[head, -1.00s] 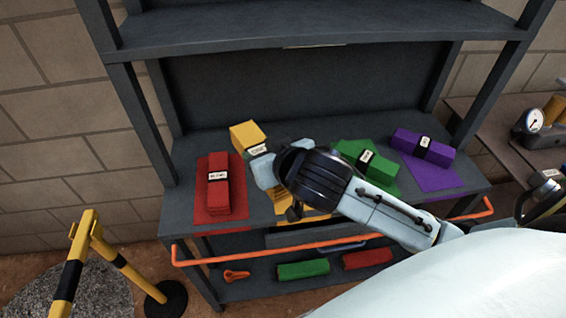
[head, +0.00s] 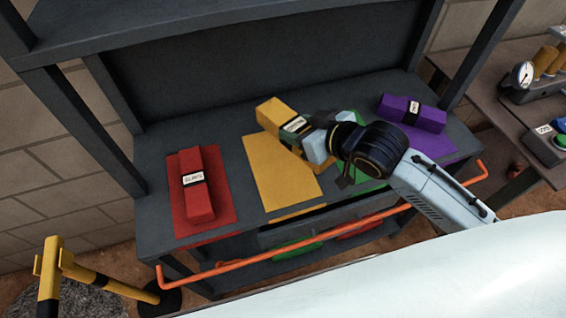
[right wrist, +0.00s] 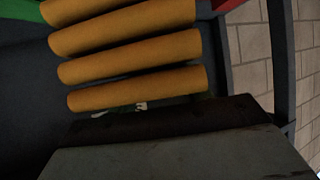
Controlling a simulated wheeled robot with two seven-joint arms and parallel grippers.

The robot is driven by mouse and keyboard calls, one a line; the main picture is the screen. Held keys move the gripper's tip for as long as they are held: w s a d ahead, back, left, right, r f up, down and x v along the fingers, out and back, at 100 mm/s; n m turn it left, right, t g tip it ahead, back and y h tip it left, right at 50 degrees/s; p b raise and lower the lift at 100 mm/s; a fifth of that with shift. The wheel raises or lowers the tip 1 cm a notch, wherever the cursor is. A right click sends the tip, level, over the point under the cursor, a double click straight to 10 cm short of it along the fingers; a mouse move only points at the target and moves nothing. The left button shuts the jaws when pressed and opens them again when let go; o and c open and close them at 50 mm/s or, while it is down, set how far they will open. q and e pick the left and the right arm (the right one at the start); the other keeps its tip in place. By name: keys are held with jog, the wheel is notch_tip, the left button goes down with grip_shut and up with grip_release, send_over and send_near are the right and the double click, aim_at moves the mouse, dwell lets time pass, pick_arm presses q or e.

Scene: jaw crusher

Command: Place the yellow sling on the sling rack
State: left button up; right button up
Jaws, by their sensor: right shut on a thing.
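The yellow sling (head: 279,112) is a folded bundle with a dark band and a white label. My right gripper (head: 309,138) is shut on it near the band. In the head view it appears over the back end of the yellow mat (head: 285,172) on the rack shelf (head: 225,150), tilted against it. I cannot tell whether it touches the shelf. The right wrist view shows the sling's yellow folds (right wrist: 135,72) close up, with part of its label visible beyond the dark gripper parts. My left gripper is not in view.
A red sling (head: 198,185) lies on a red mat to the left. A purple sling (head: 412,113) lies on a purple mat to the right. My right arm mostly hides the green mat (head: 347,112). An orange rail (head: 300,244) runs along the rack's front.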

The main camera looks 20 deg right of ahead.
aim_at(277, 138)
jog(key=shift+w+a+f+n+g+y+b, duration=0.15)
jog(key=shift+a+f+n+g+y, duration=0.15)
jog(key=shift+f+n+y, duration=0.3)
jog(key=shift+a+f+n+g+y+b, duration=0.2)
jog(key=shift+a+f+n+y, duration=0.15)
jog(key=shift+f+n+y, duration=0.2)
jog(key=shift+w+a+f+n+g+y, duration=0.25)
jog(key=shift+a+f+n+g+y, duration=0.15)
jog(key=shift+n+g+y, duration=0.25)
jog(key=shift+w+f+n+b, duration=0.15)
jog(key=shift+f+n+b, duration=0.2)
jog(key=shift+n+b, duration=0.05)
notch_tip(277, 138, down, 6)
jog(key=shift+r+b, duration=0.1)
jog(key=shift+b, duration=0.55)
notch_tip(277, 138, down, 3)
jog(key=shift+f+b, duration=0.2)
jog(key=shift+b, duration=0.25)
jog(key=shift+f, duration=0.2)
jog(key=o, duration=1.3)
